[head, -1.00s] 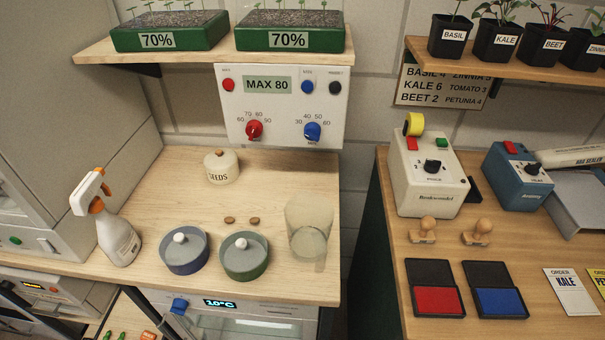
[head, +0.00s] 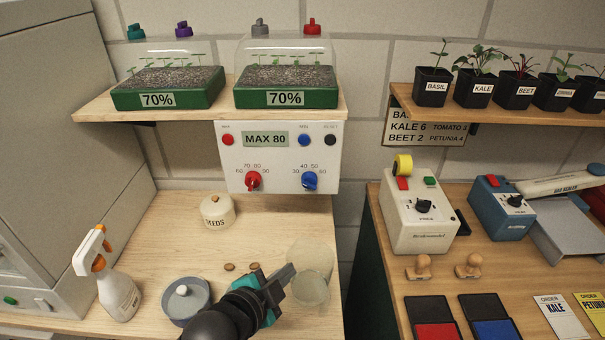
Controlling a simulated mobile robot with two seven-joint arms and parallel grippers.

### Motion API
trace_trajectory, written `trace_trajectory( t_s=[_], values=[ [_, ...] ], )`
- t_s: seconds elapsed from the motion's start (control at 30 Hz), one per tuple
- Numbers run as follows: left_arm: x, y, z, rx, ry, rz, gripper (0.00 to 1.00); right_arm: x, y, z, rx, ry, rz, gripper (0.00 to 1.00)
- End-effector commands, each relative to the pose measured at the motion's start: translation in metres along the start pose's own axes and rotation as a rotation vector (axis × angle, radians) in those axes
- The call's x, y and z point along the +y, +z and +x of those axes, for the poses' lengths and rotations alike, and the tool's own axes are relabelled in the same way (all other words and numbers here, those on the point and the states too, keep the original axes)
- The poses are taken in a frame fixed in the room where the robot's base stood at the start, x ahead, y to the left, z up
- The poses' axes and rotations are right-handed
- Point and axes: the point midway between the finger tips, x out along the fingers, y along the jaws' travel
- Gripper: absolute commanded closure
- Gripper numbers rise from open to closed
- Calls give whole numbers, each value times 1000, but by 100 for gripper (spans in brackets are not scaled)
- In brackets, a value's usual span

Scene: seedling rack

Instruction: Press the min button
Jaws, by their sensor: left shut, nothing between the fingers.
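The white control box (head: 277,158) hangs on the wall under the shelf, with a display reading "MAX 80". The blue min button (head: 304,140) is at its upper right, between the display and a black reset button (head: 330,140). A red max button (head: 228,140) is left of the display. A red knob (head: 253,181) and a blue knob (head: 310,181) sit below. My left gripper (head: 286,273) is shut and empty, over the table in front of the clear beaker and well below the box. My right gripper is not in view.
The shelf (head: 205,112) with two domed seedling trays juts out above the box. A clear beaker (head: 311,287), a seed jar (head: 217,210), a blue-rimmed dish (head: 187,300) and a spray bottle (head: 117,290) stand on the table. The space just before the box is clear.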

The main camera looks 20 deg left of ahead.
Motion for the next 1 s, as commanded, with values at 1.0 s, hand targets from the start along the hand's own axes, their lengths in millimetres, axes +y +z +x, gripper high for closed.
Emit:
trace_trajectory(
  t_s=[1.0],
  values=[
    [-139, -118, -30, 451, -900, 977, 100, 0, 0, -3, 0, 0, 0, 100]
  ],
)
